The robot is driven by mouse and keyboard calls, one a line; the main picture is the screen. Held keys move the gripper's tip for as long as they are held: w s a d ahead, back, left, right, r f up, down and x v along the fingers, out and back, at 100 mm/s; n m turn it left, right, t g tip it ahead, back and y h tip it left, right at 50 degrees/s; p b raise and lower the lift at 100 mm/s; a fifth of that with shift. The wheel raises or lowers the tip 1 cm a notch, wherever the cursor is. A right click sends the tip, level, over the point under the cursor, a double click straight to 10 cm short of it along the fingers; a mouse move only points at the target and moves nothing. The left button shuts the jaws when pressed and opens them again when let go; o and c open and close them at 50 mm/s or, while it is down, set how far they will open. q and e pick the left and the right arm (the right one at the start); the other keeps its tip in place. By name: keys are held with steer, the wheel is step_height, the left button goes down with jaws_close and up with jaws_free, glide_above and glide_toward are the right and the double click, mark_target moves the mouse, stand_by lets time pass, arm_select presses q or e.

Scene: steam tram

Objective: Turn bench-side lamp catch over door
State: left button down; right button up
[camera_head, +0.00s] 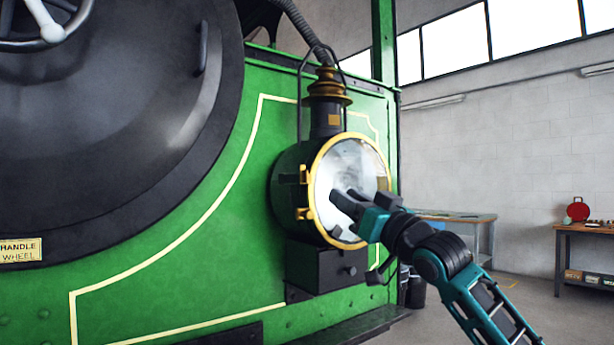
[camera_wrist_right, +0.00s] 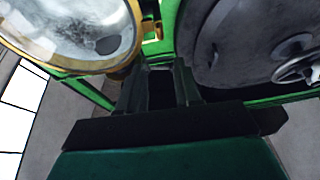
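The lamp (camera_head: 295,190) is a black drum with a brass-banded chimney on the green front of the tram. Its round glass door (camera_head: 350,165) has a brass rim, with brass fittings on the left side of the rim. The door also shows at top left in the right wrist view (camera_wrist_right: 75,28). My right gripper (camera_head: 364,200) is in front of the glass, with its fingers apart and nothing seen between them. I cannot tell whether it touches the door. I cannot make out the catch on the bench side. My left gripper is out of view.
A workbench (camera_head: 455,217) stands behind to the right. A second table (camera_head: 585,231) at far right carries a red object (camera_head: 578,210). A black box (camera_head: 325,268) with a knob sits under the lamp. The dark round boiler front (camera_head: 120,120) fills the left.

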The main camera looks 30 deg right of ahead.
mark_target(308, 174)
steer(key=p+x, duration=0.3)
steer(key=x, duration=0.7)
steer(key=shift+w+a, duration=0.1)
steer(key=shift+p+x, duration=0.45)
steer(key=shift+x, duration=0.4)
steer(key=shift+c, duration=0.5)
jaws_close()
